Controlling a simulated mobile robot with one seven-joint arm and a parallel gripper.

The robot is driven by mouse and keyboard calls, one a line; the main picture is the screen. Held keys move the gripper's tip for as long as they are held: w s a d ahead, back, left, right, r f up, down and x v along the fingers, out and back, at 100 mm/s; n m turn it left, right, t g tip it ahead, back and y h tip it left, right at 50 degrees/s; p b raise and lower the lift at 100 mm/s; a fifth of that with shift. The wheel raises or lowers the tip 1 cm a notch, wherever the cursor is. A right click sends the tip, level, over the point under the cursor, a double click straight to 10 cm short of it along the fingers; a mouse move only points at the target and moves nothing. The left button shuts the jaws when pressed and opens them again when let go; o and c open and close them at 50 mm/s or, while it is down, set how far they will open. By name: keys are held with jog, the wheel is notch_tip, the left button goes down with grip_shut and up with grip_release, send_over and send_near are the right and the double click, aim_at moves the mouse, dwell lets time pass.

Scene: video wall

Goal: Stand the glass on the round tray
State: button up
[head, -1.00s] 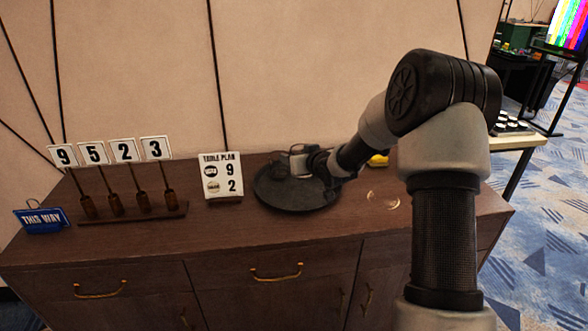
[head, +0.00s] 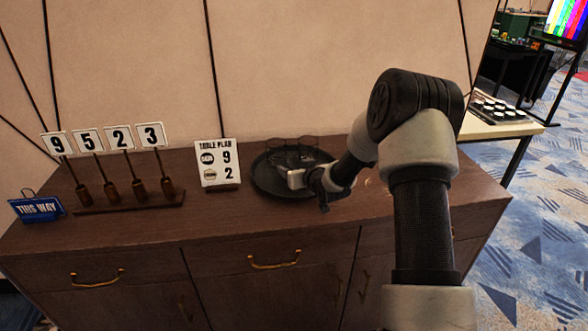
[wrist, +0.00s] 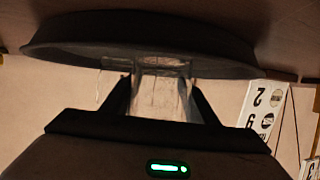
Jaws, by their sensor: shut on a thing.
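The round tray (head: 264,186) is dark and lies on the brown cabinet, right of the table plan card. My gripper (head: 291,178) is low over the tray. In the wrist view my gripper (wrist: 162,95) is shut on a clear glass (wrist: 160,88), which sits between the two fingers. The tray (wrist: 70,42) shows upside down there, behind the glass. Faint clear glass outlines show over the tray's back part in the head view; I cannot tell which is the held one. Whether the held glass touches the tray is unclear.
The table plan card (head: 219,163) stands close to the tray's left. Number signs on a wooden rack (head: 130,200) and a blue sign (head: 38,206) stand farther left. The wall is close behind. The cabinet top in front of the tray is clear.

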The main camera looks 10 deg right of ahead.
jog(key=o, duration=1.3)
